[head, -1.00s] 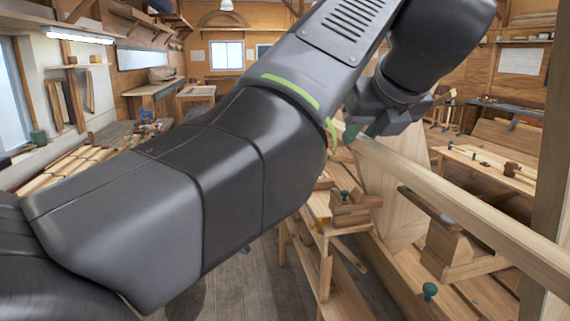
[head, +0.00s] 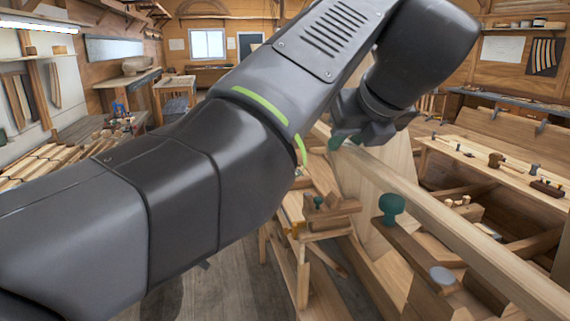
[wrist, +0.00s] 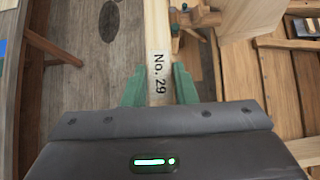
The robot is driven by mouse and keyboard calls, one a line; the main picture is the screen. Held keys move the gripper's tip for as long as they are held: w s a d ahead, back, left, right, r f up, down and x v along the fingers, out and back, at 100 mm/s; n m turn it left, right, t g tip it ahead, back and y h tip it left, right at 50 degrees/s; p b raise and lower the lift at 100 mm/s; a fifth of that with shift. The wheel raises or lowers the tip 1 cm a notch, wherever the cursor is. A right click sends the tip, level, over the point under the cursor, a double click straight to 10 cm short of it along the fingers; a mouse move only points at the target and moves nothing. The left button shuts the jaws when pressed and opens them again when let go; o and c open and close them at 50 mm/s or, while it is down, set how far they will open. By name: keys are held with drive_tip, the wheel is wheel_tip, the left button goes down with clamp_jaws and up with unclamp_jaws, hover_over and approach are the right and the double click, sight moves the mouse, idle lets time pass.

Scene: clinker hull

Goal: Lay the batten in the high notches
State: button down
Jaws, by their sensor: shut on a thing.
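The batten (head: 440,208) is a long pale wooden strip. In the head view it slopes from my gripper (head: 347,140) down to the lower right edge, and its far end there is cut off. In the wrist view the batten (wrist: 158,45) runs straight up the picture and bears the mark "No. 29". My gripper (wrist: 159,88) has its green fingers shut on it, one on each side. I hold it above the wooden framework. I cannot make out the high notches in either view.
A green knob (head: 391,205) stands on a wooden bar close beside the batten. Below lie planks and a low bench with another knob (head: 318,202). A workbench with tools (head: 500,165) is at the right. Bare floor (head: 225,285) shows below my arm.

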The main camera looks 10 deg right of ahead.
drive_tip(key=shift+w+d+f, duration=0.1)
drive_tip(key=shift+w+f, duration=0.05)
drive_tip(key=shift+f, duration=2.3)
drive_tip(key=c, duration=1.2)
unclamp_jaws()
drive_tip(key=shift+f, duration=0.15)
drive_tip(key=shift+o, duration=0.2)
drive_tip(key=v, duration=1.2)
